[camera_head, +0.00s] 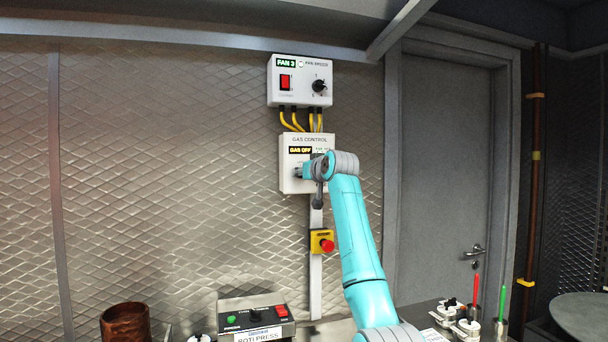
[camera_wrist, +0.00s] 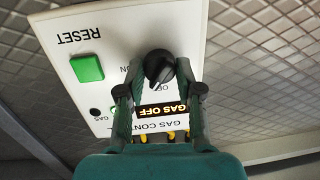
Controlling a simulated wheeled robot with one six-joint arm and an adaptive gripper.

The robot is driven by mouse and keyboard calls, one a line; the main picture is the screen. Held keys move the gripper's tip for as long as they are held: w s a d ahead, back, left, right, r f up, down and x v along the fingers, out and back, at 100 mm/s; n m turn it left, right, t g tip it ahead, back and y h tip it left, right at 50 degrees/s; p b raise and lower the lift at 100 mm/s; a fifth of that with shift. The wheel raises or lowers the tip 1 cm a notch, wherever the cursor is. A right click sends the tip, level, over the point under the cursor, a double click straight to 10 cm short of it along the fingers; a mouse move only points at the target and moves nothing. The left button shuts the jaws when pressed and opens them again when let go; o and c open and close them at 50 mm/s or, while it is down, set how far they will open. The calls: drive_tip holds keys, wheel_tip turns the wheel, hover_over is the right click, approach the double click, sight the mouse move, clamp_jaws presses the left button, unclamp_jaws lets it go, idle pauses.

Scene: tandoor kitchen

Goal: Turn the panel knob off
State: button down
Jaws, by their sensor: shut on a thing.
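The white gas control panel (camera_head: 287,145) is on the wall below the fan box. Its amber display (camera_head: 300,150) reads GAS OFF. In the wrist view the panel (camera_wrist: 60,28) appears upside down, and its display (camera_wrist: 161,109) again reads GAS OFF. The black panel knob (camera_wrist: 158,66) sits between the fingertips of my gripper (camera_wrist: 158,72), which is shut on it. An ON label and part of an OFF label show beside the knob. In the head view my gripper (camera_head: 299,172) is at the panel's lower part and mostly hides the knob.
A green RESET button (camera_wrist: 87,68) is on the same panel. Above is the fan box (camera_head: 300,72) with a red switch, joined by yellow cables. A red emergency button (camera_head: 327,246) is below. The roti press (camera_head: 256,318) and spice pots (camera_head: 466,329) stand on the counter.

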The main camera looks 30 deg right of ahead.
drive_tip(key=shift+a+n+g+h, duration=0.15)
drive_tip(key=shift+n+h, duration=0.2)
drive_tip(key=shift+n, duration=1.25)
drive_tip(key=shift+d+n+g+h, duration=0.15)
drive_tip(key=shift+n+h, duration=0.2)
drive_tip(key=shift+n, duration=1.25)
drive_tip(key=c, duration=1.9)
unclamp_jaws()
drive_tip(key=shift+a, duration=0.1)
drive_tip(key=o, duration=1.2)
drive_tip(key=shift+c, duration=0.2)
drive_tip(key=v, duration=1.2)
